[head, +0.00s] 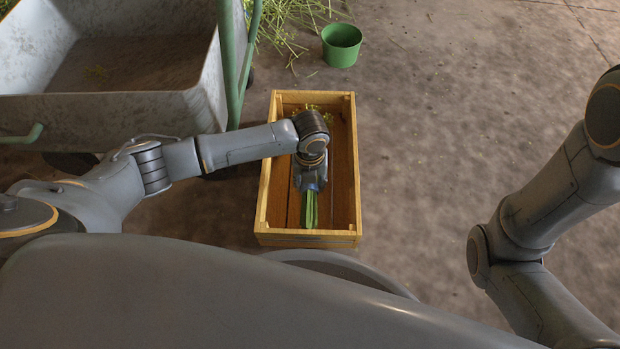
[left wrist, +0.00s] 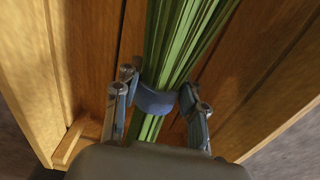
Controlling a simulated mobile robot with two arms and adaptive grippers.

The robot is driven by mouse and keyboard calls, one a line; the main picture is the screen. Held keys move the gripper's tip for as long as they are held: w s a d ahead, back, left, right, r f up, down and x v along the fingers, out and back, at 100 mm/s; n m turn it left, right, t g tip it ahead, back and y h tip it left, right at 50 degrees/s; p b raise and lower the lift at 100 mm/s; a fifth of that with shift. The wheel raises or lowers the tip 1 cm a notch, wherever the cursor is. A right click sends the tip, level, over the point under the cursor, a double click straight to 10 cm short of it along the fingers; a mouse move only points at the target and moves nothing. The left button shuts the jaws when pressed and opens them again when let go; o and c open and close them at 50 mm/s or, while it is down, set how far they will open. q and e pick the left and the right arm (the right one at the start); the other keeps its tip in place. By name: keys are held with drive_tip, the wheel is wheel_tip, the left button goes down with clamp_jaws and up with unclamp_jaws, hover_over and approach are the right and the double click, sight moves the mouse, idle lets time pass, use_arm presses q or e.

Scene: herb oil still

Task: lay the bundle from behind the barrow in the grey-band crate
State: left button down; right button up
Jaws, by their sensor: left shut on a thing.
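A wooden crate (head: 352,165) stands on the floor in the middle of the head view. A small dark patch marks its near end, but I cannot make out a band clearly. My left gripper (head: 310,188) is down inside the crate, shut on a green bundle (head: 309,210). The bundle lies lengthwise between the crate's walls, stems toward me and yellow-green tips at the far end. In the left wrist view a blue-grey tie (left wrist: 155,103) wraps the stems between the fingers. Whether the bundle touches the crate floor I cannot tell. My right gripper is out of view.
A grey metal barrow (head: 185,110) with green handles stands left of the crate. A green pot (head: 341,45) stands beyond the crate, with loose green cuttings (head: 285,25) beside it. The floor right of the crate is clear.

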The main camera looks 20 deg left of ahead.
use_arm(q)
drive_tip(key=shift+s+f, duration=0.15)
drive_tip(key=shift+f, duration=0.5)
drive_tip(key=c, duration=0.7)
unclamp_jaws()
drive_tip(key=shift+r, duration=0.1)
wheel_tip(320, 180, up, 12)
drive_tip(key=shift+f, duration=0.1)
